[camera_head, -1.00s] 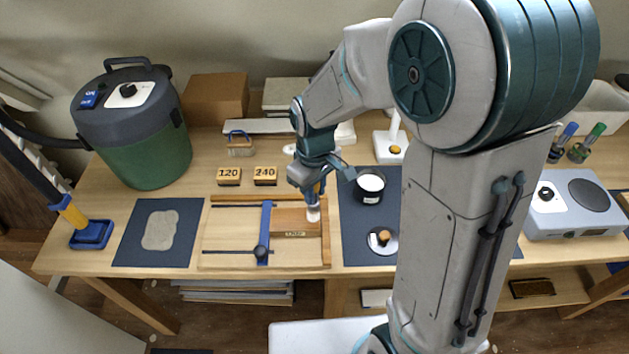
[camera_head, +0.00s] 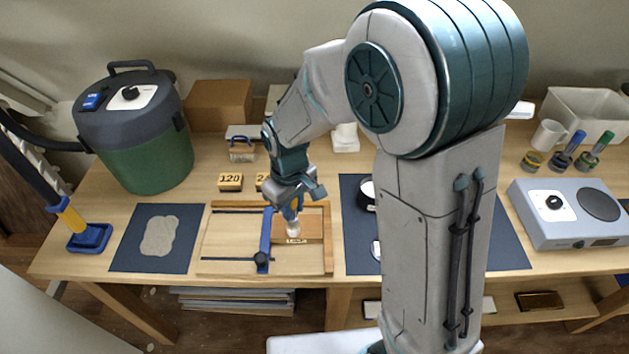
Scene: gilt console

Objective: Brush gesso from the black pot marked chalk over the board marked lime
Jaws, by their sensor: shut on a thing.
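My gripper (camera_head: 290,203) is shut on a brush (camera_head: 294,226), which hangs steeply with its pale head low over the brown board (camera_head: 313,227). I cannot tell whether the bristles touch the board. The board lies in a wooden frame at the right of a blue bar; a small label sits at its front edge, too small to read surely. No white coat is clear on it. The black pot (camera_head: 366,195), with white contents, stands on a dark mat right of the frame. My arm hides most of the pot, including any marking.
The frame (camera_head: 225,268) carries the blue bar (camera_head: 266,235). Blocks marked 120 (camera_head: 230,182) and 240 stand behind it. A dark mat (camera_head: 135,250) with a pale sheet lies left. A green vacuum (camera_head: 150,150) stands back left, a grey hotplate (camera_head: 565,228) at right.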

